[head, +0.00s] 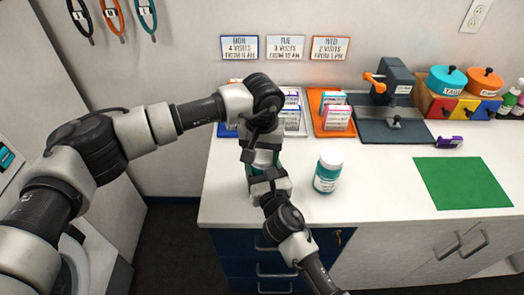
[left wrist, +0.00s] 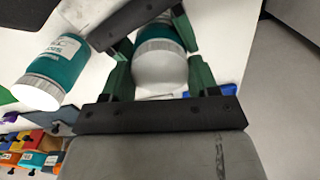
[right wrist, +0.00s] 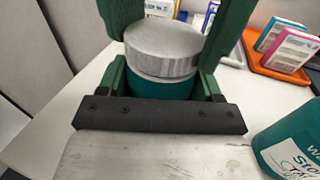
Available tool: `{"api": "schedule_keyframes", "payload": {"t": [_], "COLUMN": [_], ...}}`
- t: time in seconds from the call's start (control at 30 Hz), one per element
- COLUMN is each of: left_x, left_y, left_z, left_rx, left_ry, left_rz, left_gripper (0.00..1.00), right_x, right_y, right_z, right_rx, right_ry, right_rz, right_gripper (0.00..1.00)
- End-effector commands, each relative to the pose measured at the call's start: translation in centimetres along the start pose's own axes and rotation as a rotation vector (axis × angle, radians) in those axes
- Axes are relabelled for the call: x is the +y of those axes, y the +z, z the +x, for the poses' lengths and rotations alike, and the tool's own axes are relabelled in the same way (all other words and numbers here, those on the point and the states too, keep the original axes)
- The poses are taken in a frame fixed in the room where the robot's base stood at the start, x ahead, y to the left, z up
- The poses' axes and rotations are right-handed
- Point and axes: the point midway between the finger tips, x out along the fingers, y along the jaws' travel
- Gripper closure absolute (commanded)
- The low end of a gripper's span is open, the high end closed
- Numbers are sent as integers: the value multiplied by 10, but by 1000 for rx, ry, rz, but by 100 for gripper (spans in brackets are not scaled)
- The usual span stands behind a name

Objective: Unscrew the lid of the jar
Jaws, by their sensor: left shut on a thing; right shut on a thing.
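The jar (right wrist: 165,84) has a teal body and a ribbed grey lid (right wrist: 163,42). It stands upright near the counter's left end, mostly hidden by my arms in the head view. My right gripper (right wrist: 164,72) is shut around the teal body, one finger on each side. My left gripper (left wrist: 160,74) comes from above and is shut with its green fingers on either side of the lid, which also shows in the left wrist view (left wrist: 160,64). I cannot tell whether the lid has turned. The lid sits on the body with a pale band below it.
A second teal jar (head: 327,174) with a white lid stands close to the right. Orange (head: 318,128) and other trays with small boxes lie behind. A dark press-like device (head: 394,85), colored bins and a green mat (head: 462,183) are farther right. The counter's front edge is near.

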Motion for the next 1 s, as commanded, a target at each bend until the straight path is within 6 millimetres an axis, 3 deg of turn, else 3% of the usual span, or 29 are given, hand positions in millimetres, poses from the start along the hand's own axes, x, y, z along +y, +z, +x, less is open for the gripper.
{"api": "schedule_keyframes", "payload": {"t": [1.0], "left_x": [0], "left_y": [1], "left_z": [-1], "left_rx": [1], "left_ry": [-2], "left_rz": [-2069], "left_gripper": [69], "right_x": [-1], "right_y": [-2], "right_z": [0], "right_rx": [5], "right_ry": [-3], "right_rz": [1], "right_gripper": [100]}}
